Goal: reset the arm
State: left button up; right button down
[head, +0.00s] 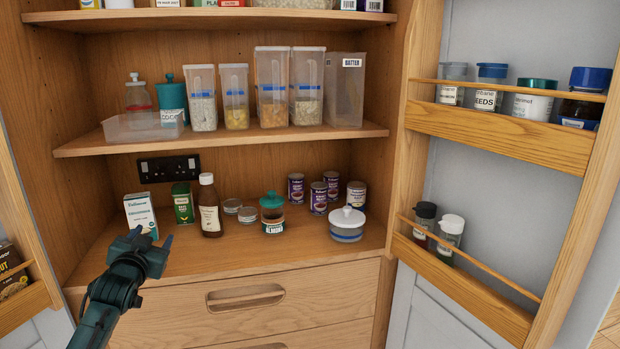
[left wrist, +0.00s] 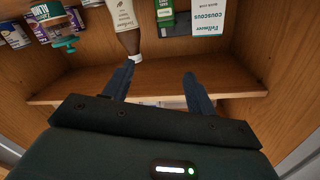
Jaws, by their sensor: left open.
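My left gripper (head: 151,241) is open and empty in the head view, at the lower left in front of the cupboard's lowest shelf. Its two fingers point up and stand apart in the left wrist view (left wrist: 157,85), with nothing between them. A white couscous box (head: 140,215) stands behind the gripper on the shelf, apart from it as far as I can tell. A brown bottle with a white cap (head: 209,207) stands to the right. It also shows in the left wrist view (left wrist: 126,25). My right gripper is not in view.
A green box (head: 183,203), tins (head: 318,197), a teal-lidded jar (head: 272,214) and a lidded bowl (head: 347,224) stand on the lowest shelf. The right door's racks (head: 465,282) hold jars. The shelf above (head: 240,139) holds tall containers. The front shelf edge is fairly clear.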

pick_arm(q)
jog(key=s+d+f+m+g+h, duration=0.1)
jog(key=s+d+f+g+h, duration=0.1)
jog(key=s+d+f, duration=0.55)
jog(key=s+d+f+g+h, duration=0.1)
jog(key=s+d+f, duration=0.3)
jog(key=s+f, duration=0.6)
jog(key=s+d+f+g+h, duration=0.1)
jog(key=s+d+f, duration=0.2)
jog(key=s, duration=0.4)
jog(key=s+d+f+g, duration=0.1)
jog(key=s+d+f, duration=0.2)
jog(key=s, duration=0.4)
jog(key=s+d+f+n+g+h, duration=0.1)
jog(key=s+d+f, duration=0.2)
jog(key=s, duration=0.5)
jog(key=shift+d+f+g+h, duration=0.2)
jog(key=shift+d+g+h, duration=0.15)
jog(key=shift+d, duration=0.2)
